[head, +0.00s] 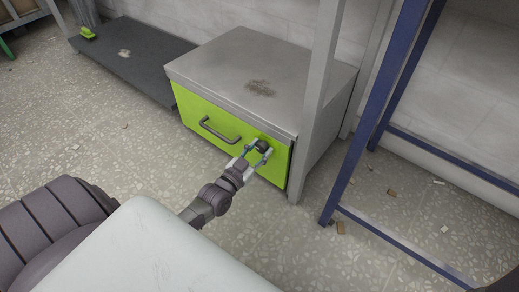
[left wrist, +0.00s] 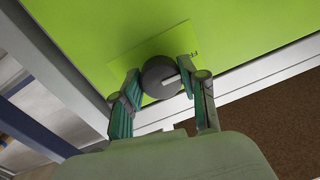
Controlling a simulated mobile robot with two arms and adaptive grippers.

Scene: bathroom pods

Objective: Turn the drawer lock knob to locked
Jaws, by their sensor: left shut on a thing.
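The drawer lock knob (head: 262,144) is a dark round knob on the right part of the lime-green drawer front (head: 192,108). In the left wrist view the knob (left wrist: 156,74) has a short white mark pointing to the right side of the picture. A small dark marking, too small to read, lies beyond it on the green plate. My left gripper (head: 258,151) is shut on the knob, with one finger on each side in the left wrist view (left wrist: 159,82). The drawer looks closed. My right gripper is out of view.
A dark drawer handle (head: 218,132) is left of the knob. The grey cabinet top (head: 260,65) is stained. A grey post (head: 318,100) and a blue frame (head: 375,110) stand to the right. Small debris lies on the speckled floor. A dark low platform (head: 135,60) is behind left.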

